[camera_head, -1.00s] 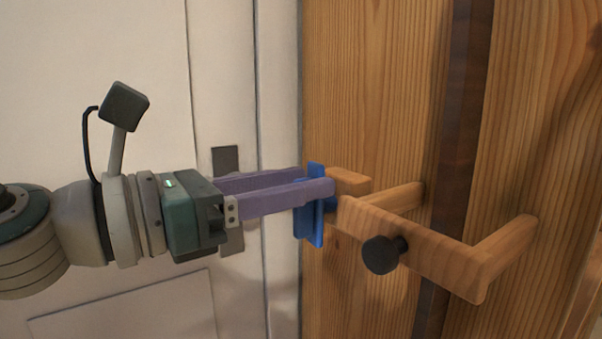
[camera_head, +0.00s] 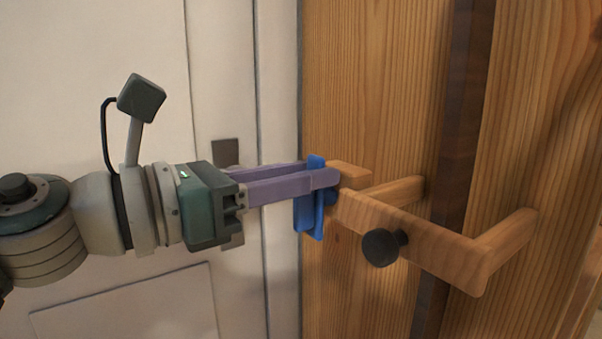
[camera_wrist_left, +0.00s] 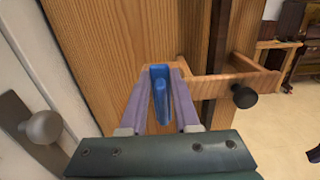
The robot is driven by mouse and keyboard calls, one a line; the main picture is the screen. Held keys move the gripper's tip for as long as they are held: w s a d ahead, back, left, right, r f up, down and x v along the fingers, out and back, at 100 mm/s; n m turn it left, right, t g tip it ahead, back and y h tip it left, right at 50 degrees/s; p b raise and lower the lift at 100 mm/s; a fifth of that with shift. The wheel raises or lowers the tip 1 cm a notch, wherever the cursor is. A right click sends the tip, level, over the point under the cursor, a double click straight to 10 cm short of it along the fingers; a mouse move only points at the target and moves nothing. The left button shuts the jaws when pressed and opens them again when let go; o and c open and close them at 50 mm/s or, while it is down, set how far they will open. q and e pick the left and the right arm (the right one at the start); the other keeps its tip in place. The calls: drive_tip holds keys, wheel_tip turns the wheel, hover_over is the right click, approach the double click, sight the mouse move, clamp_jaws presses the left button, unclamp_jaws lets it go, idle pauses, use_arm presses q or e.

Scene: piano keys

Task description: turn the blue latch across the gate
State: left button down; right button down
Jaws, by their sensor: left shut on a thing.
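The blue latch (camera_head: 310,214) is at the left end of a wooden bar on the wooden gate (camera_head: 372,100). In the head view its lower part hangs below my fingers and a small part shows above them. My left gripper (camera_head: 325,176) comes in from the left with its purple fingers shut on the latch. In the left wrist view the latch (camera_wrist_left: 160,95) stands between the two fingers of my left gripper (camera_wrist_left: 162,88). The fingers hide part of the latch.
A wooden bar (camera_head: 430,242) with a dark round knob (camera_head: 381,247) sticks out from the gate to the right of the latch. A pale door (camera_head: 110,40) stands at the left. Its round metal knob (camera_wrist_left: 44,127) shows in the left wrist view.

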idle(0.3)
use_arm(q)
drive_tip(key=shift+w+a+f+n+p, duration=0.25)
drive_tip(key=shift+w+f+n+p, duration=0.2)
drive_tip(key=shift+n, duration=2.55)
drive_tip(key=shift+w+a+f+n+p, duration=0.3)
drive_tip(key=shift+f+n+p, duration=0.25)
drive_tip(key=shift+n, duration=2.45)
drive_tip(key=shift+w+a+f+n+p, duration=0.2)
drive_tip(key=shift+w+f+n+p, duration=0.3)
drive_tip(key=shift+n, duration=2.5)
drive_tip(key=shift+s+r, duration=0.1)
drive_tip(key=c, duration=0.9)
unclamp_jaws()
drive_tip(key=shift+o, duration=0.2)
